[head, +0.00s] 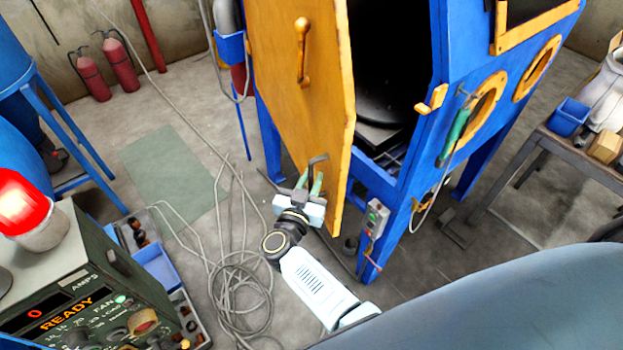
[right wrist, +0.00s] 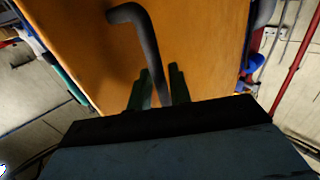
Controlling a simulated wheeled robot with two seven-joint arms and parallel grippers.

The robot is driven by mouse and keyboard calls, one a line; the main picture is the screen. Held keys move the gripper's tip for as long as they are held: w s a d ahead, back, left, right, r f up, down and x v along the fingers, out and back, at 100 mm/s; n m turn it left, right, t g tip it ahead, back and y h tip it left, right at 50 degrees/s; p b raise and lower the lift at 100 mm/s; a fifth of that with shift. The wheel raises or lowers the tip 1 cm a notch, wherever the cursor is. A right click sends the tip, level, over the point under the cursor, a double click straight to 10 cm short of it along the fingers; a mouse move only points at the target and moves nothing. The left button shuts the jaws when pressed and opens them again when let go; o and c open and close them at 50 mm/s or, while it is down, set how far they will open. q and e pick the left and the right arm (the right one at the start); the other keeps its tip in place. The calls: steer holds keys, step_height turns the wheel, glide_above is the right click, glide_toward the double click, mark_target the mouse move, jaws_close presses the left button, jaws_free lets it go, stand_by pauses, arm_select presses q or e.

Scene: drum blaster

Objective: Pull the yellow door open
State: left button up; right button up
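The yellow door (head: 290,85) of the blue cabinet (head: 418,150) stands swung outward, and the dark opening shows to its right. An orange handle (head: 302,50) is on its upper face. A dark bent handle (head: 318,159) sits low on the door; it also shows in the right wrist view (right wrist: 140,35) against the door's yellow face (right wrist: 205,50). My right gripper (head: 310,180) is at this lower handle. Its green fingers (right wrist: 162,88) are apart, on either side of the dark bar; firm contact cannot be made out. My left gripper is not in view.
Loose grey cable (head: 240,285) coils on the floor left of my right arm. A workbench (head: 560,150) is at right. Two fire extinguishers (head: 92,75) stand by the wall.

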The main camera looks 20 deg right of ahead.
steer(key=shift+o, duration=0.8)
steer(key=v, duration=0.7)
steer(key=shift+s+a, duration=0.2)
steer(key=shift+s, duration=0.05)
